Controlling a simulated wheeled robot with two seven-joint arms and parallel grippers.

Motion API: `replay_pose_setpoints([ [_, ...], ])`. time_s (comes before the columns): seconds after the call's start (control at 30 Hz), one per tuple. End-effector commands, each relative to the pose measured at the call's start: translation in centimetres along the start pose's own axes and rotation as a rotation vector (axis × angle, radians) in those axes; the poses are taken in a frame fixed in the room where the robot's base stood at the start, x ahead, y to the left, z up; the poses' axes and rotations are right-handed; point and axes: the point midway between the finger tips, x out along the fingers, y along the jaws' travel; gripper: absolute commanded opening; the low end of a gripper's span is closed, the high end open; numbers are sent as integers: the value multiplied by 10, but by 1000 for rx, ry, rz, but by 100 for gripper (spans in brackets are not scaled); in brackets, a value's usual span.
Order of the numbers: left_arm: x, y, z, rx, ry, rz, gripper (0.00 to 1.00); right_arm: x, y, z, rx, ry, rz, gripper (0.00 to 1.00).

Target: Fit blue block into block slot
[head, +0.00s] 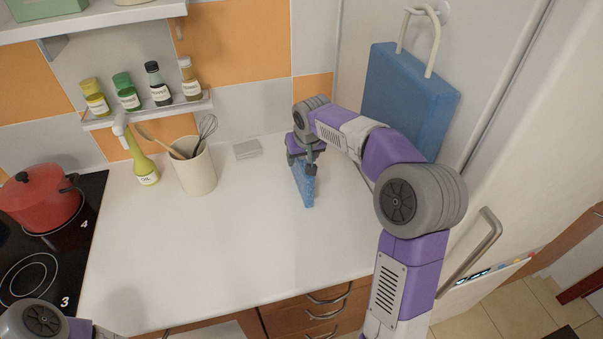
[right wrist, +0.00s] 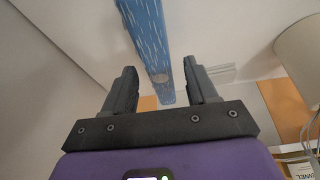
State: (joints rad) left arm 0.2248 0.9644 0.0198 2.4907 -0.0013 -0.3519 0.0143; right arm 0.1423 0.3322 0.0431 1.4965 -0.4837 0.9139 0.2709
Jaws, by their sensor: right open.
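In the right wrist view, the long blue block (right wrist: 152,45) with pale streaks and a round spot runs between the two dark fingers. My right gripper (right wrist: 161,90) is open, with a gap on each side of the block. I cannot clearly make out a block slot. Of my left arm only a link shows at the bottom left, and its gripper is out of view.
A blue bag (head: 408,98) hangs on the right wall. A flat grey plate (head: 247,149) is near the back wall. A utensil crock (head: 195,172) and an oil bottle (head: 145,168) stand left. A red pot (head: 40,200) sits on the hob. The counter's middle (head: 215,245) is clear.

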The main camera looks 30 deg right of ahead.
Motion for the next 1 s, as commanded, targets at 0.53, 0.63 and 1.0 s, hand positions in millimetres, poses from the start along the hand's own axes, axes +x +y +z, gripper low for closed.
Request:
replay_pose_setpoints([
  [0.53, 1, 0, 0, 0, 0, 0, 43, 3, 0, 1, 0, -1, 0, 42],
  [0.63, 1, 0, 0, 0, 0, 0, 43, 3, 0, 1, 0, -1, 0, 27],
  [1.0, 1, 0, 0, 0, 0, 0, 43, 3, 0, 1, 0, 0, 0, 0],
])
